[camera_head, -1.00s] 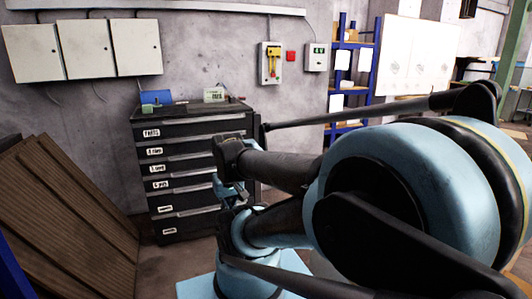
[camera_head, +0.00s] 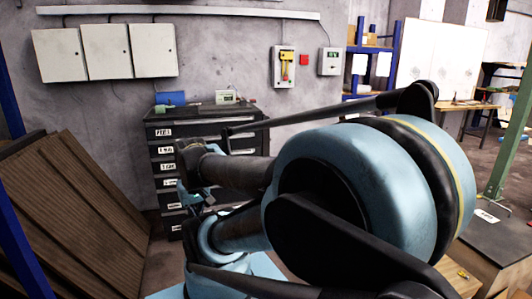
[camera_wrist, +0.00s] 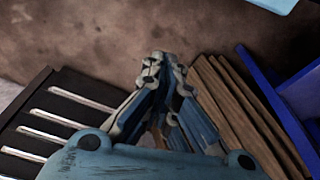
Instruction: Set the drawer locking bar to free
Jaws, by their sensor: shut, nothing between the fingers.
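The black drawer cabinet (camera_head: 168,137) stands against the wall in the head view, with white labels down its drawer fronts. My arm covers its right and lower parts, and I cannot make out the locking bar or its setting there. In the wrist view the cabinet's drawers (camera_wrist: 60,109) show at the left, with pale handle strips and a dark edge strip I cannot identify. My gripper (camera_wrist: 162,64) is shut and empty in the wrist view, to the right of the drawers and apart from them. In the head view it is mostly hidden by my arm.
Brown slatted boards (camera_head: 72,215) lean at the left in the head view and show right of my gripper in the wrist view (camera_wrist: 245,115). A blue post (camera_head: 18,180) stands at the far left. A blue box (camera_head: 170,98) sits on the cabinet. A dark-topped table (camera_head: 490,235) is at the right.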

